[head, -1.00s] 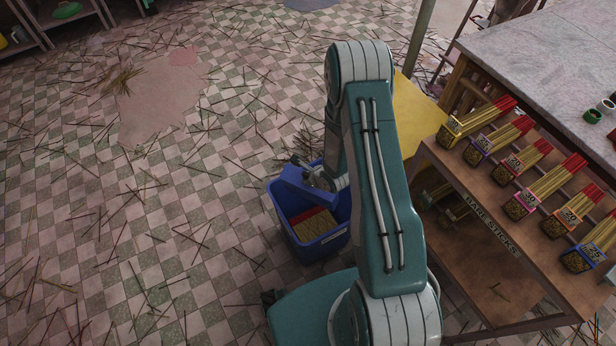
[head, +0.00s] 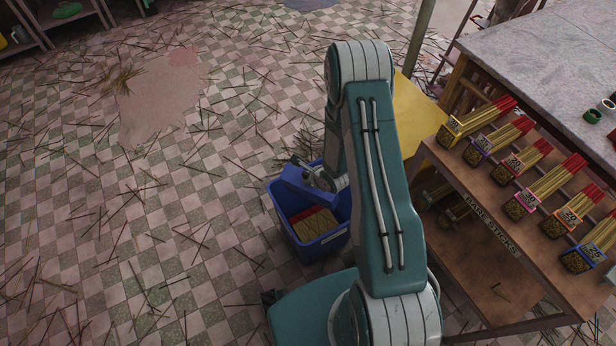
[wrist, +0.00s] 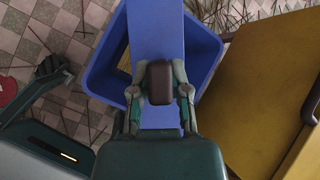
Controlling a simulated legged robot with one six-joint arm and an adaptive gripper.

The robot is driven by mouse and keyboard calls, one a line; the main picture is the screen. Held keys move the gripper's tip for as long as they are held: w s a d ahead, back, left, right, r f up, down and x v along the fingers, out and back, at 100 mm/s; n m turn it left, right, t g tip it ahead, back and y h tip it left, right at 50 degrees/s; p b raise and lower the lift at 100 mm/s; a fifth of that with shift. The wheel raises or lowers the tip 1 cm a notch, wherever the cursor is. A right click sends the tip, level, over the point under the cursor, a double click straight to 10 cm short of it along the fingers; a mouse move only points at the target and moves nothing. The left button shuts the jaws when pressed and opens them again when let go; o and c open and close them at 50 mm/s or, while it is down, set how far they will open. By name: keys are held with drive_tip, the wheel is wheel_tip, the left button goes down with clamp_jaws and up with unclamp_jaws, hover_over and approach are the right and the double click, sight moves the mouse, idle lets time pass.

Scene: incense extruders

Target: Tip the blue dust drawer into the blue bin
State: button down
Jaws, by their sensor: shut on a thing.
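The blue dust drawer (wrist: 157,32) is in my gripper (wrist: 160,88), which is shut on it at a dark grip piece in the wrist view. In the head view the drawer (head: 309,186) is tilted over the opening of the blue bin (head: 322,246). My gripper (head: 318,177) is small there and partly behind my arm. The bin stands on the floor and holds sticks and something red inside. Its rim also shows around the drawer in the wrist view (wrist: 207,45). The inside of the drawer is hidden, so I cannot tell what is in it.
A wooden rack (head: 480,235) labelled "BARE STICKS" with several bundles of sticks stands to the right. A grey-topped table (head: 545,50) is behind it. A yellow panel (head: 420,115) lies beyond the bin. The tiled floor (head: 130,210) at left is strewn with loose sticks.

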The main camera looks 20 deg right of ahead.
drive_tip(key=shift+a+r+n+t+h, duration=0.1)
drive_tip(key=shift+r+n+t+h, duration=0.3)
drive_tip(key=shift+t+h, duration=0.3)
drive_tip(key=r+n+t+h, duration=0.1)
drive_tip(key=t+h, duration=0.1)
drive_tip(key=t, duration=0.1)
drive_tip(key=shift+r+n, duration=0.2)
drive_tip(key=shift+n, duration=0.1)
drive_tip(key=n+t+h, duration=0.1)
drive_tip(key=t, duration=0.1)
drive_tip(key=r+n+t+h, duration=0.1)
drive_tip(key=shift+r+t, duration=0.25)
drive_tip(key=shift+t, duration=0.15)
drive_tip(key=r+n+t, duration=0.1)
drive_tip(key=t, duration=0.1)
drive_tip(key=shift+r+n+t+h, duration=0.15)
drive_tip(key=shift+n+t+h, duration=0.15)
drive_tip(key=shift+h, duration=0.1)
drive_tip(key=shift+w+r, duration=0.1)
